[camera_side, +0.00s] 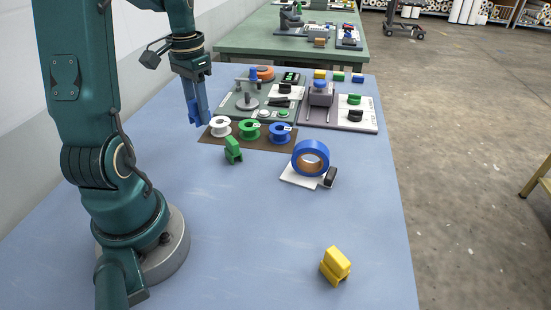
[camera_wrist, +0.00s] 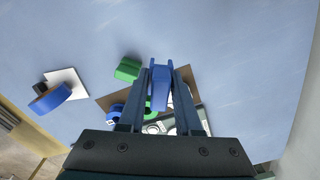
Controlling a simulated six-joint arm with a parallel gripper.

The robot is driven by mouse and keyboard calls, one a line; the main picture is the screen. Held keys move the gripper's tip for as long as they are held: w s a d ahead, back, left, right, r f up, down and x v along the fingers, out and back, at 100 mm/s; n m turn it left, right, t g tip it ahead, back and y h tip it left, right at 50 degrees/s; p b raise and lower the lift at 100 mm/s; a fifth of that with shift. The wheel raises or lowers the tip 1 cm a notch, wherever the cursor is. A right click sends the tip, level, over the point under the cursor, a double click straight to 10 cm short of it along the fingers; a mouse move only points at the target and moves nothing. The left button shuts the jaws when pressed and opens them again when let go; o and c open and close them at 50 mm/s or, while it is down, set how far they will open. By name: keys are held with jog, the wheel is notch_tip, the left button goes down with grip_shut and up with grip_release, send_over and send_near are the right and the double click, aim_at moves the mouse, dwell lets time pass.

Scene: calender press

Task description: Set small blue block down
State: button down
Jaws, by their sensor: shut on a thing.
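My gripper (camera_side: 200,116) is shut on a small blue block (camera_side: 193,114), on the left of the side view. It holds the block near the left end of the brown mat (camera_side: 222,141). I cannot tell the exact height above the table. In the wrist view, the blue block (camera_wrist: 161,84) sits between the two fingers of my gripper (camera_wrist: 163,72). The fingers and the block hide part of the mat and spools behind them.
White (camera_side: 221,127), green (camera_side: 250,130) and blue (camera_side: 280,132) spools stand on the mat. A green block (camera_side: 233,150) stands before it. A blue tape roll (camera_side: 310,158) stands to the right, a yellow block (camera_side: 336,265) at the front. The front middle table is clear.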

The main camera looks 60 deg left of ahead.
jog(key=w+d+m, duration=0.2)
jog(key=d+m, duration=0.7)
jog(key=d, duration=0.4)
jog(key=m, duration=0.8)
send_over(263, 298)
notch_tip(263, 298, down, 5)
jog(key=shift+a+f, duration=0.1)
jog(key=shift+f, duration=2.05)
jog(key=shift+f, duration=0.2)
jog(key=c, duration=0.6)
grip_release()
